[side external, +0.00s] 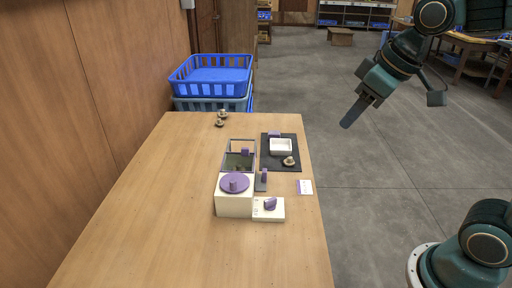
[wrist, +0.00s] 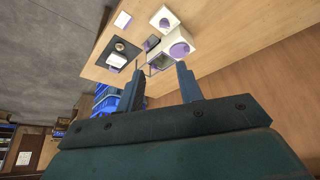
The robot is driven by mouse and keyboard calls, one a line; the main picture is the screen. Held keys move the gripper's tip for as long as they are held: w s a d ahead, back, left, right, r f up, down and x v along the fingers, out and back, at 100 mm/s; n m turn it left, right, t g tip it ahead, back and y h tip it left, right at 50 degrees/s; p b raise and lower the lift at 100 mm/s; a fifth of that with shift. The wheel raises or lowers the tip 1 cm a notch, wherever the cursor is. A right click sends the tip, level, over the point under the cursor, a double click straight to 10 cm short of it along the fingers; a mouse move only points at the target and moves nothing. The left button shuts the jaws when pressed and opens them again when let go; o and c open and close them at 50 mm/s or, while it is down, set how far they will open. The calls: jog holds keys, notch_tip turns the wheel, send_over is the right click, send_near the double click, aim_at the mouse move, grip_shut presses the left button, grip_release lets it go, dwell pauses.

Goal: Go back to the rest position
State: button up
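My gripper (side external: 348,120) hangs in the air to the right of the table, clear of everything on it. In the wrist view its two fingers (wrist: 160,70) stand apart with nothing between them. On the table, a white tray (side external: 281,152) sits on a dark mat (side external: 283,165). A brown mushroom (side external: 289,161) lies at the tray's front right edge; I cannot tell if they touch. Two more mushrooms (side external: 221,117) stand near the table's back edge. The mat also shows in the wrist view (wrist: 128,43).
Air around my gripper is free.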

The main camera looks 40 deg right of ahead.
jog(key=s+f+m, duration=0.2)
jog(key=s, duration=0.8)
jog(key=shift+s+d+f+h, duration=0.15)
jog(key=shift+d+f+h, duration=0.15)
jog(key=shift+d+f, duration=0.1)
